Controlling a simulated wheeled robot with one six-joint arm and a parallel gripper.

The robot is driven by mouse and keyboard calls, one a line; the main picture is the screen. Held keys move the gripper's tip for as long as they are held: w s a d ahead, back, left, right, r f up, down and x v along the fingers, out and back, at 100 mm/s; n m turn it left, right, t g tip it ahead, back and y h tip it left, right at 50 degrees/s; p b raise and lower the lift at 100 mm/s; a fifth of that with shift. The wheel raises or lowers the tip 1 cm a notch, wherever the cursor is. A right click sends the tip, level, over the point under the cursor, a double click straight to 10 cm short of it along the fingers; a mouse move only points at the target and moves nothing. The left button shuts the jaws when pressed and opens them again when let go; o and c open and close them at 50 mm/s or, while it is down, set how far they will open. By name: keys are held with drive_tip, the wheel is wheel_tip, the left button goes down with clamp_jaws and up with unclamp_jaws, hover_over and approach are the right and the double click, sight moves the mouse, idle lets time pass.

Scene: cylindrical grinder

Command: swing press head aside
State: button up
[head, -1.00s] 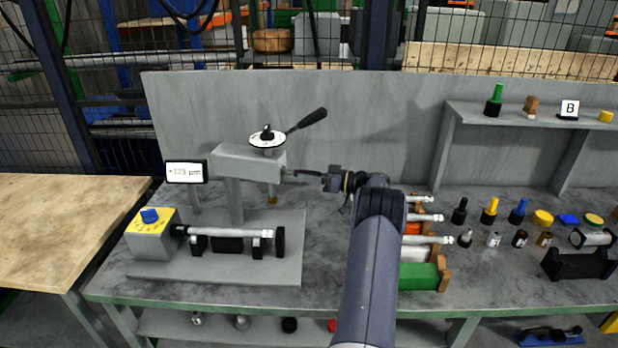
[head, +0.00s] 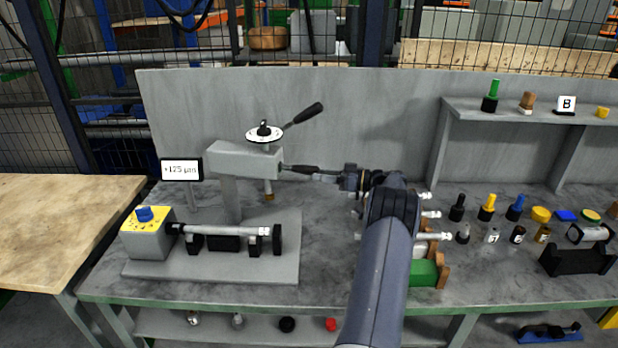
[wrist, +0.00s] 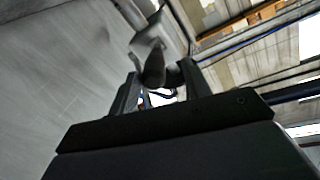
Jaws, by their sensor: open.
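The press head (head: 240,160) is a grey block on an upright column over the fixture plate, with a white dial and lever on top. A dark-gripped side handle (head: 300,169) sticks out from its right end toward my gripper (head: 328,178). My gripper is open, just right of the handle's free end. In the wrist view, the handle (wrist: 153,68) points end-on toward the camera and shows between the two fingers of my gripper (wrist: 158,82), with gaps to the sides. Whether its tip lies inside the jaws or just beyond them is hard to tell.
A grey shaft (head: 215,231) lies in the fixture below the head, beside a blue-knobbed yellow box (head: 146,218). A display (head: 182,169) stands left. A back panel (head: 370,110) rises behind. Bins with a green front (head: 424,273) and several small parts lie right.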

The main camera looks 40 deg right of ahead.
sight(307, 173)
drive_tip(key=b+v, duration=0.1)
drive_tip(key=v, duration=0.4)
drive_tip(key=p+x, duration=0.3)
drive_tip(key=x, duration=0.6)
drive_tip(key=shift+w+a+r, duration=0.1)
drive_tip(key=shift+w+a, duration=0.15)
drive_tip(key=shift+a, duration=0.05)
drive_tip(key=shift+w+a, duration=0.3)
drive_tip(key=shift+w, duration=0.1)
